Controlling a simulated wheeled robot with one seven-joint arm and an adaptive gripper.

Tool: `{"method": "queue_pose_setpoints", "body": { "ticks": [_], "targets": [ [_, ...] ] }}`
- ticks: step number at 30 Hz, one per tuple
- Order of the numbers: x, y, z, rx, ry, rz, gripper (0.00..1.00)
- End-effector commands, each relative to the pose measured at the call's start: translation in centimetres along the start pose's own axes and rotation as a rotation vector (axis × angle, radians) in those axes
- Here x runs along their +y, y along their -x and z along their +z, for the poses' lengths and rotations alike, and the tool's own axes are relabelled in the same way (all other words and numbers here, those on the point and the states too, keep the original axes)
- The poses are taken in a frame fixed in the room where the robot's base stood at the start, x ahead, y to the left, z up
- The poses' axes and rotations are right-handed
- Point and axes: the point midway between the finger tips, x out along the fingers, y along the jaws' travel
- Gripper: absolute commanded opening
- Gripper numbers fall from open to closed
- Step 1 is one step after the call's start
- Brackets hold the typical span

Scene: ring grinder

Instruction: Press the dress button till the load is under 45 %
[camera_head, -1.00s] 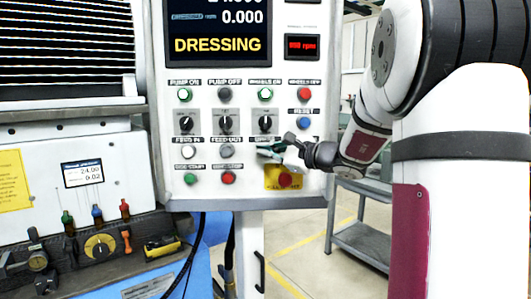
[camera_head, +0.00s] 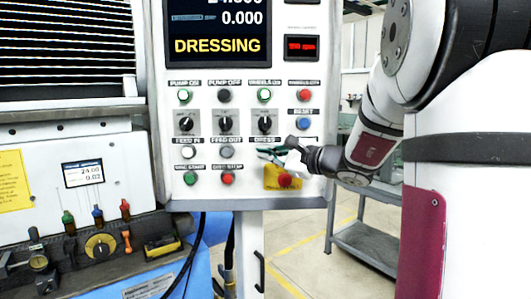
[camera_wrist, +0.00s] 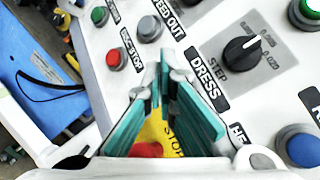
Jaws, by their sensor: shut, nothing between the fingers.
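The control panel (camera_head: 240,185) stands ahead of me, its screen (camera_head: 217,32) showing DRESSING in yellow and 0.000 above it. I can make out no load figure. The DRESS label (camera_wrist: 209,82) shows in the wrist view, right of my fingers. The dress button itself is hidden behind my fingertips in both views. My gripper (camera_head: 264,153) is shut and empty, its teal fingertips (camera_wrist: 162,76) at the dress button's place. I cannot tell whether they touch or press it.
A red stop button (camera_head: 285,180) on a yellow plate sits just below my gripper. The grey feed-out button (camera_head: 227,152) is to its left, the blue reset button (camera_head: 303,124) up and right. A grey shelf cart (camera_head: 365,245) stands at right.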

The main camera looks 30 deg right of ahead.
Motion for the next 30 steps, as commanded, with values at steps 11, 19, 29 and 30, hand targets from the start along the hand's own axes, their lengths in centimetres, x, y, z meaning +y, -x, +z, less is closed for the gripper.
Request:
{"method": "queue_pose_setpoints", "body": {
  "ticks": [11, 19, 29, 30],
  "targets": [
    [1.6, 2.2, 1.7, -0.001, 0.0, 0.0, 0.0],
    [1.8, 2.5, 1.8, -0.001, -0.001, 0.0, 0.0],
    [1.8, 2.4, 1.8, 0.0, -0.001, 0.0, 0.0],
    [1.8, 2.4, 1.8, 0.0, -0.001, 0.0, 0.0]
  ]
}}
